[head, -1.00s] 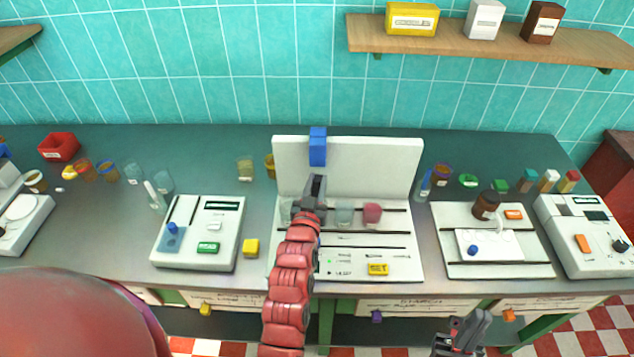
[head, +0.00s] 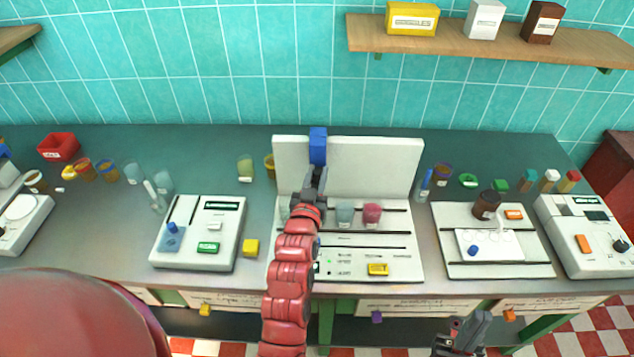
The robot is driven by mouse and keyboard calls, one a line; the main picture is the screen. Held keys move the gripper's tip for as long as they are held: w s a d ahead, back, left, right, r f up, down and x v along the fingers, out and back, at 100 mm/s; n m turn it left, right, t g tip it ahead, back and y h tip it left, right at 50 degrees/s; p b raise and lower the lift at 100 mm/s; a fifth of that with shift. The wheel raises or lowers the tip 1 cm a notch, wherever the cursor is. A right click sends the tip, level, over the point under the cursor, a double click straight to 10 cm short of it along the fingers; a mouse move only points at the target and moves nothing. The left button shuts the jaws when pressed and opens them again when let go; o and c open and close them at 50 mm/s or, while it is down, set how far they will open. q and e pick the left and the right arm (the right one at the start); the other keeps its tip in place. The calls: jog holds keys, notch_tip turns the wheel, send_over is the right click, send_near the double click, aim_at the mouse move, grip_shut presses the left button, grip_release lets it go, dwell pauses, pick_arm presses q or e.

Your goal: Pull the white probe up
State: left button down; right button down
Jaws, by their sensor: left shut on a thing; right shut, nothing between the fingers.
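My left gripper (head: 318,172) is in front of the upright white panel of the middle station (head: 385,165), just below a blue block (head: 318,146) on that panel. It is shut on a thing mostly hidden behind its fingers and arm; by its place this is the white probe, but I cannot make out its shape. A clear beaker (head: 344,215) and a beaker with pink contents (head: 372,214) stand right of my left arm. My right gripper (head: 465,335) is shut and empty, low in front of the counter.
A white device with a green button (head: 208,248) stands left of the middle station. A white board with a brown bottle (head: 487,205) stands right. A shelf (head: 480,45) hangs above.

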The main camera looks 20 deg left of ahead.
pick_arm(q)
notch_tip(320, 180, up, 4)
jog(key=shift+r, duration=0.2)
jog(key=c, duration=0.6)
grip_release()
jog(key=shift+c, duration=0.2)
jog(key=shift+s, duration=0.15)
jog(key=s+d+p, duration=0.2)
jog(key=s+p, duration=0.4)
jog(key=s, duration=1.1)
